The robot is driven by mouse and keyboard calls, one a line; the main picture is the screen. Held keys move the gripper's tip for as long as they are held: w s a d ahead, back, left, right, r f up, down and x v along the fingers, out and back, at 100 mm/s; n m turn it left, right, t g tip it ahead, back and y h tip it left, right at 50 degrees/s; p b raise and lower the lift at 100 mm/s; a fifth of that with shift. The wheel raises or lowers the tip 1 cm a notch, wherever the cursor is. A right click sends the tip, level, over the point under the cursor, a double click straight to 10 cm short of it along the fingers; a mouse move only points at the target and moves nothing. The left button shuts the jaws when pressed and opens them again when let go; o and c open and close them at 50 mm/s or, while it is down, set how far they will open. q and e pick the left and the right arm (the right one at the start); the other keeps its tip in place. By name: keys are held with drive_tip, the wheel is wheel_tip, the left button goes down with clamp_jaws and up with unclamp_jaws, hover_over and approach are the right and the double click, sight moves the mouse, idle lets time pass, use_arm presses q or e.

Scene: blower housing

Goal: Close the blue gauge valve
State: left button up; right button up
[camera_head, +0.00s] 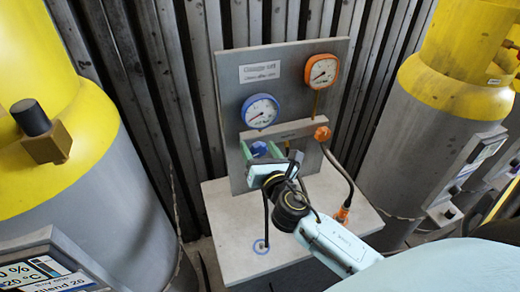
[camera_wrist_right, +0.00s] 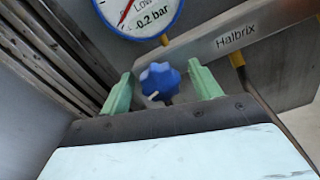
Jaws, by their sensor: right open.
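The blue gauge valve is a lobed blue knob with a white mark (camera_wrist_right: 160,82), seen in the right wrist view. It sits below the blue-rimmed gauge (camera_head: 260,111), which also shows in the right wrist view (camera_wrist_right: 137,12). My right gripper (camera_head: 262,150) is at the knob in the head view, with its green fingers apart. In the right wrist view the fingers (camera_wrist_right: 161,88) stand on either side of the knob, with visible gaps. The knob shows only partly in the head view (camera_head: 258,149), between the fingers. My left gripper is not in view.
An orange-rimmed gauge (camera_head: 322,70) and an orange knob (camera_head: 322,133) are to the right on the grey panel (camera_head: 285,55). Hoses run down to the pale base (camera_head: 225,225). Large yellow-topped cylinders stand at the left (camera_head: 75,170) and right (camera_head: 405,140).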

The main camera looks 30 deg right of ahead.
drive_tip(key=c, duration=1)
drive_tip(key=shift+o, duration=0.2)
drive_tip(key=shift+m, duration=0.4)
drive_tip(key=m, duration=0.4)
drive_tip(key=shift+f+m+b, duration=0.1)
drive_tip(key=shift+m+b, duration=0.3)
drive_tip(key=m, duration=0.4)
drive_tip(key=shift+d+m, duration=0.1)
drive_tip(key=shift+m, duration=0.2)
drive_tip(key=m, duration=0.5)
drive_tip(key=shift+f, duration=0.1)
drive_tip(key=m+p, duration=0.1)
drive_tip(key=m, duration=0.5)
drive_tip(key=shift+f, duration=0.1)
drive_tip(key=shift+m, duration=0.3)
